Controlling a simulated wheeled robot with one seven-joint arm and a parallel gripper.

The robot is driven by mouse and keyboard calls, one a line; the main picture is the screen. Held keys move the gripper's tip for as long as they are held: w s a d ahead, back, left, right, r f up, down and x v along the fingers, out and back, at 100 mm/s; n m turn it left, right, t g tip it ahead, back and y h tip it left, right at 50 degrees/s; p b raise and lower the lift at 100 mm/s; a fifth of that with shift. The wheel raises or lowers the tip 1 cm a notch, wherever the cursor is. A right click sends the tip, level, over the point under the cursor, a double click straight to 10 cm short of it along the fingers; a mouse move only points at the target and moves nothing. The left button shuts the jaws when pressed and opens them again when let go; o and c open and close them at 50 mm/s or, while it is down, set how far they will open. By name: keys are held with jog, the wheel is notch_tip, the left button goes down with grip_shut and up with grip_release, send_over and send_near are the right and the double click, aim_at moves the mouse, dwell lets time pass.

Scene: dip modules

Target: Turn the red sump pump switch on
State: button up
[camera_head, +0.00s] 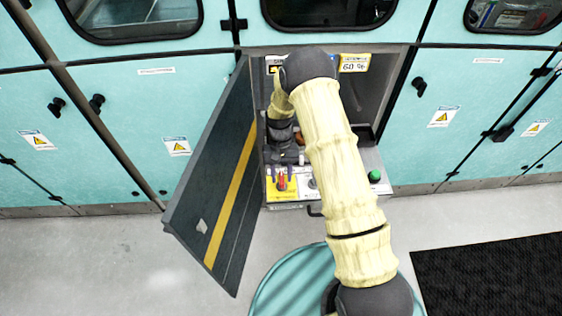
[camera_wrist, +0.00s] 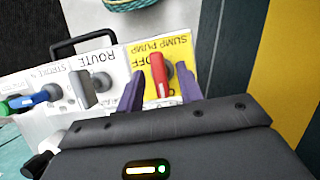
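The red sump pump switch (camera_wrist: 158,74) sits on a yellow panel plate (camera_wrist: 183,45) lettered SUMP PUMP and OFF, upside down in the wrist view. Its red handle also shows in the head view (camera_head: 282,183), at the left of the control panel. My gripper (camera_wrist: 159,70) is open, with one purple finger on each side of the red handle. Gaps show between the handle and both fingers, so it is not clamped. In the head view my gripper (camera_head: 282,172) reaches down over the yellow plate. The ON marking is not readable.
A grey ROUTE switch (camera_wrist: 92,88) and a blue-handled switch (camera_wrist: 38,98) stand beside it. A green knob (camera_head: 375,176) is at the panel's right. The open cabinet door (camera_head: 215,180) stands close on the left. My arm hides part of the panel.

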jog(key=b+v, duration=0.1)
jog(key=v, duration=1.6)
jog(key=shift+r, duration=0.2)
jog(key=s+d+r+t+p, duration=0.2)
jog(key=s+d+r, duration=0.3)
jog(key=s, duration=0.5)
jog(key=s+d+r+t+p, duration=0.2)
jog(key=s+d+r+t, duration=0.3)
jog(key=s, duration=0.6)
notch_tip(320, 180, up, 3)
jog(key=shift+s+d+f, duration=0.15)
jog(key=shift+s+d, duration=0.15)
jog(key=shift+d, duration=0.2)
